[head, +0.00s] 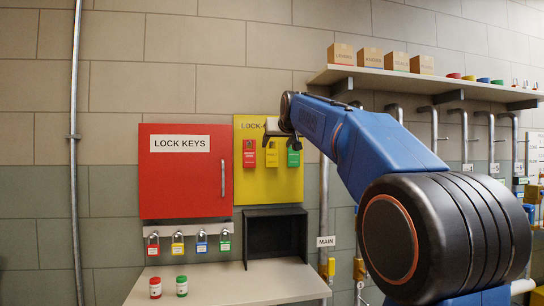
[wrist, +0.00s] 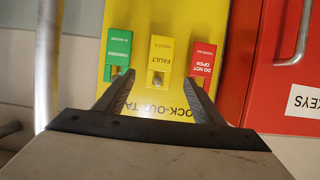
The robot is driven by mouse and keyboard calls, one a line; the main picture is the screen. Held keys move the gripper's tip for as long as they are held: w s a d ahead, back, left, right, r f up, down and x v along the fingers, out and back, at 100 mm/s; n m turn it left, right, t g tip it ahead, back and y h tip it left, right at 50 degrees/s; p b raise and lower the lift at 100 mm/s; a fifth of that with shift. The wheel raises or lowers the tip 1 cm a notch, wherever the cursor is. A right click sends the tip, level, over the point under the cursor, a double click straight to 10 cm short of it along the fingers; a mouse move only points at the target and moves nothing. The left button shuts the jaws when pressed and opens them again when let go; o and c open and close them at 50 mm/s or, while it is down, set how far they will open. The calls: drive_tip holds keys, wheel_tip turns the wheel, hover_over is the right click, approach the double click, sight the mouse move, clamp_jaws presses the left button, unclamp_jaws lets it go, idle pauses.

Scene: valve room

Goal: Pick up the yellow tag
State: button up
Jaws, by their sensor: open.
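The yellow tag (head: 272,157) hangs on a yellow lock-out board (head: 288,188), between a red tag (head: 250,153) and a green tag (head: 293,158). I cannot tell the remaining gap to the board. In the head view my gripper (head: 280,138) is in front of the top of the tags.
A red "LOCK KEYS" cabinet (head: 187,185) stands left of the board, with several padlocks (head: 177,243) beneath it. A black open box (head: 276,237) is below the board. A shelf (head: 420,84) with boxes and pipes are to the right.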

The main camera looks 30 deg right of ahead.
sight(272, 150)
drive_tip(key=shift+x, duration=3.5)
drive_tip(key=shift+r, duration=0.1)
drive_tip(key=shift+c, duration=0.7)
drive_tip(key=c, duration=1)
